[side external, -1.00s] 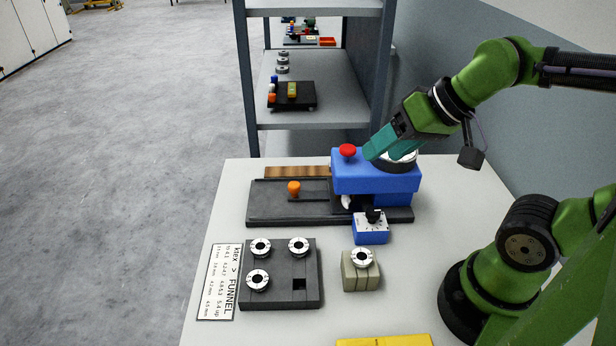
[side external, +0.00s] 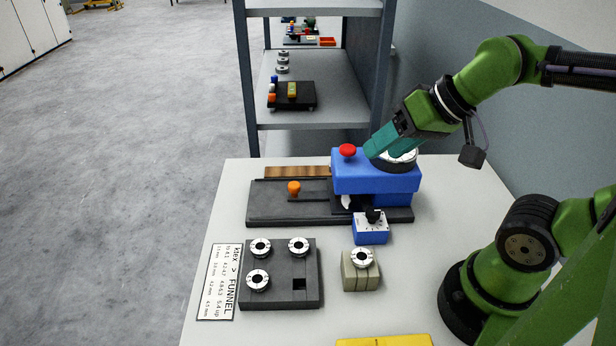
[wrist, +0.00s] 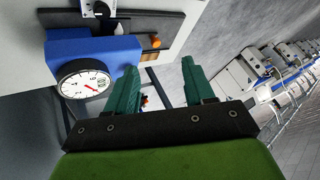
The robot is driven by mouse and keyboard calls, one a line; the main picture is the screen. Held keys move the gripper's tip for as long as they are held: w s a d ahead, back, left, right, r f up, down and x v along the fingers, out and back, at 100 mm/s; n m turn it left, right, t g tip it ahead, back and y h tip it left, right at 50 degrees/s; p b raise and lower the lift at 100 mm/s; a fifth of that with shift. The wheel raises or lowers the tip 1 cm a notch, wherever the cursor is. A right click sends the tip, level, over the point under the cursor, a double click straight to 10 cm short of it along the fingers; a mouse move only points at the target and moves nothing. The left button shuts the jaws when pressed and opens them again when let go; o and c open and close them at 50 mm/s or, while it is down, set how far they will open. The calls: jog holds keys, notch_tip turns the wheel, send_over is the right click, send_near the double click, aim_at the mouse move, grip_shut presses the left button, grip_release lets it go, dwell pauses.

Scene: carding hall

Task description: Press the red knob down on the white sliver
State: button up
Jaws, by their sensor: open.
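The red knob (side external: 347,151) stands upright on top of the blue housing (side external: 375,181) of the tester. A bit of white sliver (side external: 346,202) shows below the housing's front edge; the rest is hidden. My gripper (side external: 371,152) is open and empty, just right of the red knob at about its height in the side view, with a gap seen between them. In the wrist view its two teal fingers (wrist: 159,72) are spread apart. The red knob cannot be made out clearly there. The white dial gauge (wrist: 84,86) sits on the housing, partly behind my fingers in the side view.
An orange knob (side external: 293,188) sits on the dark slide base (side external: 270,215). In front stand a blue box with a black knob (side external: 371,231), a beige block with a ring (side external: 360,284) and a dark ring holder (side external: 307,263). A shelf rack (side external: 320,125) stands behind the table.

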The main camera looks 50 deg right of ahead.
jog(key=shift+w+d+f, duration=0.1)
jog(key=shift+w+f, duration=0.15)
jog(key=shift+f, duration=0.15)
jog(key=c, duration=0.5)
jog(key=w, duration=0.1)
jog(key=w+d+r+m+g, duration=0.1)
jog(key=w, duration=0.1)
jog(key=w+d+m+g, duration=0.1)
jog(key=shift+w+d+r, duration=0.1)
jog(key=shift+w+r, duration=0.05)
jog(key=shift+w, duration=0.25)
grip_shut()
jog(key=w+d+r+m+g, duration=0.2)
jog(key=w+d+m, duration=0.1)
jog(key=m, duration=0.7)
jog(key=w+d+r+m+g+h, duration=0.1)
jog(key=w+d+r+m+g, duration=0.2)
jog(key=m, duration=0.8)
jog(key=w+d, duration=0.1)
jog(key=w, duration=0.1)
jog(key=shift+w+r, duration=0.3)
